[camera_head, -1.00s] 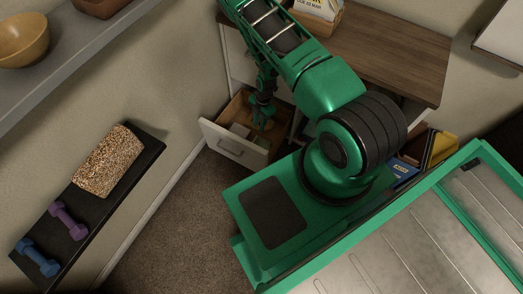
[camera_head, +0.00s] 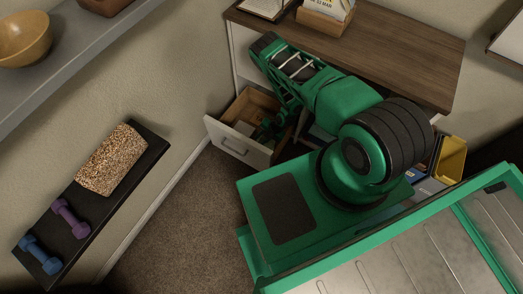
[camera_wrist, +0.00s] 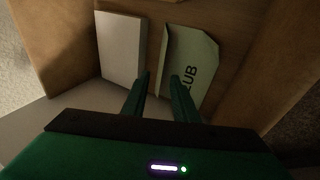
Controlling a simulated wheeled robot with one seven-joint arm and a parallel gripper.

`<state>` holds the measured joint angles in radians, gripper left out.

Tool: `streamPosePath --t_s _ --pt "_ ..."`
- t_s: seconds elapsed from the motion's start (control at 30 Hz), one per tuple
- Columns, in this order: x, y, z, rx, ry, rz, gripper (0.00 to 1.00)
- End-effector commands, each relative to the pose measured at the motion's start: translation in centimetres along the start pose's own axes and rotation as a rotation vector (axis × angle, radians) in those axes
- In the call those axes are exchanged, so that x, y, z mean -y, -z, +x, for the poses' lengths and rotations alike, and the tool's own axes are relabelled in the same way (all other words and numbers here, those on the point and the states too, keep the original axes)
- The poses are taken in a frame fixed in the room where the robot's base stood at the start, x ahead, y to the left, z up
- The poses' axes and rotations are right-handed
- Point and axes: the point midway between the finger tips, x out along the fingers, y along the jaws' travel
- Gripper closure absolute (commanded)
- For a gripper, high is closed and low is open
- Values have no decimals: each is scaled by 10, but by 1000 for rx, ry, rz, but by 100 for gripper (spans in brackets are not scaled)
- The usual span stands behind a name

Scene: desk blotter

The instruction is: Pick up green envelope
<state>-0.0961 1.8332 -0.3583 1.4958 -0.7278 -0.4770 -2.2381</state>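A pale green envelope (camera_wrist: 195,58) with dark lettering lies in the open wooden drawer, right of centre in the wrist view. My gripper (camera_wrist: 160,84) is open, with a gap between its two green fingers. The right fingertip overlaps the envelope's lower left part in the picture; I cannot tell whether it touches. The left fingertip is left of the envelope, near the white block. In the head view my gripper (camera_head: 266,134) is down at the drawer (camera_head: 238,146), and my arm hides much of the drawer's inside. The envelope cannot be made out there.
A white flat block (camera_wrist: 120,47) lies left of the envelope. The drawer's wooden walls stand close around my gripper. The wooden desktop (camera_head: 390,48) is above and to the right, with a card holder (camera_head: 324,20). A dark shelf with dumbbells (camera_head: 70,218) is at left.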

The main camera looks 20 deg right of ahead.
Motion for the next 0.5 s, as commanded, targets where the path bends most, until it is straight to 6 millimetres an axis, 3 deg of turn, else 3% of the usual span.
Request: streamPosePath --t_s 0.5 --pt "3 -1 52 0 1 -1 74"
